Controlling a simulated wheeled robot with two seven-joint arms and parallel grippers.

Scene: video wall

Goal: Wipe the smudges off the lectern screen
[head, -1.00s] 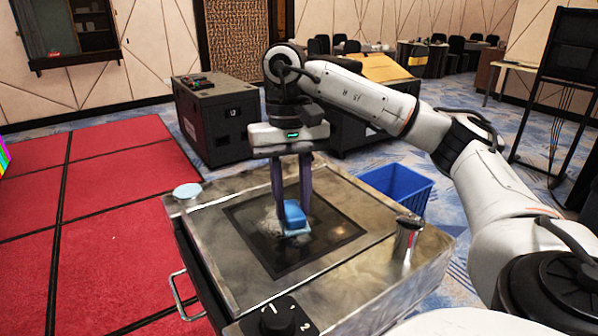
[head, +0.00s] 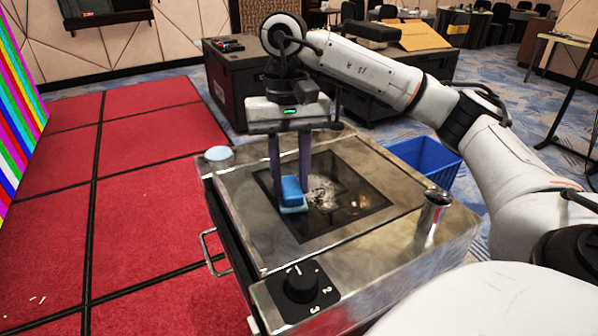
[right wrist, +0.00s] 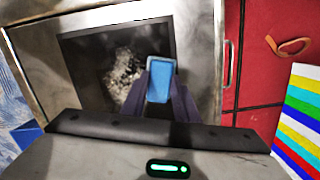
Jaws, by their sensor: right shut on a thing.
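The lectern screen (head: 345,172) is a dark panel set in the lectern's metal top (head: 385,235). A pale, whitish smudge (head: 325,190) lies on its middle. It also shows in the right wrist view (right wrist: 122,75). My right gripper (head: 291,178) is shut on a blue block-like wiper (head: 292,192), which has a lighter blue underside. The wiper is at the screen's left part, left of the smudge; it looks down on the surface. In the right wrist view the wiper (right wrist: 161,78) sits between the fingers. My left gripper is not in view.
A pale blue round disc (head: 219,153) lies at the lectern's far left corner. A metal can (head: 434,205) stands at the right, a black knob (head: 301,284) at the front. A blue bin (head: 425,158) stands behind right. Red carpet (head: 150,215) lies left.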

